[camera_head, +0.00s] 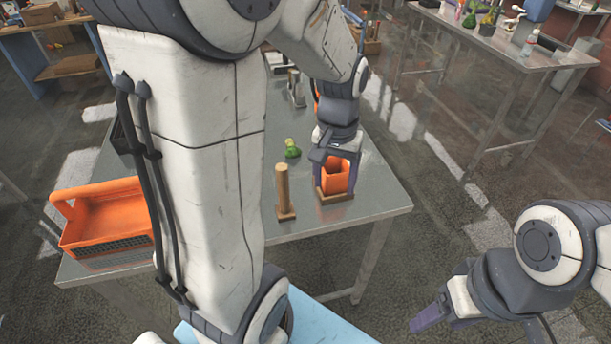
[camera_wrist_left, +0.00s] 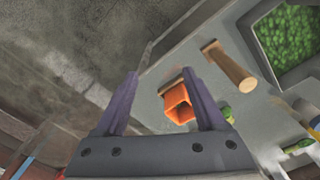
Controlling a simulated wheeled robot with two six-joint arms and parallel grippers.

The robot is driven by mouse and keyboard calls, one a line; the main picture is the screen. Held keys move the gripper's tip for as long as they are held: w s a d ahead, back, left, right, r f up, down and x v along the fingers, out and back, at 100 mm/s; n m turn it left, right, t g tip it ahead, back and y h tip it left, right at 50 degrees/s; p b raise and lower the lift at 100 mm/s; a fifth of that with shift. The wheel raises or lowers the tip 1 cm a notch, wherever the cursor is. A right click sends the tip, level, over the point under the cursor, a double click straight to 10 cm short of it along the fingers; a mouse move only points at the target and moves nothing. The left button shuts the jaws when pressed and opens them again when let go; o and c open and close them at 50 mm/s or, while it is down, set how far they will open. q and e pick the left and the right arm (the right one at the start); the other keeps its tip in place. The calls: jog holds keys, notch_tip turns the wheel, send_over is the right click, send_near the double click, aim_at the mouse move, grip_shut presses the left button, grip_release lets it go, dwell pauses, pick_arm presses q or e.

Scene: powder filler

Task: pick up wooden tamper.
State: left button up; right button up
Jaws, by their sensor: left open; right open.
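The wooden tamper (camera_head: 283,188) stands upright on its flat square foot on the metal table, left of an orange square funnel-like box (camera_head: 335,175) in the head view. In the left wrist view the tamper (camera_wrist_left: 231,66) is at the upper right, outside the fingers. My left gripper (camera_head: 336,186) is open, with its fingers around or just above the orange box; I cannot tell if they touch it. In the left wrist view my left gripper (camera_wrist_left: 160,74) has the orange box (camera_wrist_left: 177,103) showing between its fingers. My right gripper (camera_head: 432,317) is open and empty, off the table at the lower right.
An orange basket (camera_head: 105,212) sits at the table's left end. A small green object (camera_head: 292,149) is behind the tamper. A tray of green material (camera_wrist_left: 288,38) shows in the wrist view. Bare metal tabletop (camera_head: 375,195) lies right of the box. My left arm hides the table's middle.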

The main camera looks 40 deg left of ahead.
aim_at(283, 186)
pick_arm(q)
jog(key=a+n, duration=0.1)
jog(key=a, duration=0.3)
jog(key=a+f+n, duration=0.1)
jog(key=a+n, duration=0.1)
jog(key=a, duration=0.3)
jog(key=a+f+n, duration=0.1)
jog(key=a, duration=0.3)
jog(key=shift+w+a+n, duration=0.2)
jog(key=shift+a+n, duration=0.15)
jog(key=shift+n, duration=0.05)
notch_tip(283, 186, down, 5)
jog(key=shift+a+r+p, duration=0.1)
jog(key=shift+p, duration=0.5)
jog(key=shift+w+a+f+p, duration=0.1)
jog(key=shift+f+p, duration=0.2)
jog(key=shift+f, duration=0.55)
jog(key=shift+w+a+f+p, duration=0.15)
jog(key=shift+f+p, duration=0.1)
jog(key=shift+f, duration=0.65)
jog(key=shift+w+a+f+p, duration=0.1)
jog(key=shift+f+p, duration=0.2)
jog(key=shift+f, duration=0.55)
jog(key=shift+s, duration=0.1)
grip_shut()
